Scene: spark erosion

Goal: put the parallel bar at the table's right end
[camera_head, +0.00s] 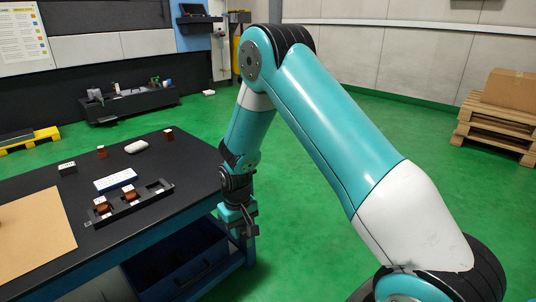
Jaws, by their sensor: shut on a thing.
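My gripper (243,229) hangs pointing down just off the right end of the black-topped table (165,208), near its right corner. It is shut on a small, dark, narrow piece that is mostly hidden by the fingers. This looks like the parallel bar, but its shape and ends cannot be made out. The gripper appears beside the table edge in this view; its exact height over or beside the top is hard to tell.
A black tray (150,199) holds copper-coloured pieces. Near it are a blue-and-white box (115,181), a white rounded item (136,147), a dark block (67,168) and a brown board (33,233). A blue bin (175,262) sits below.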

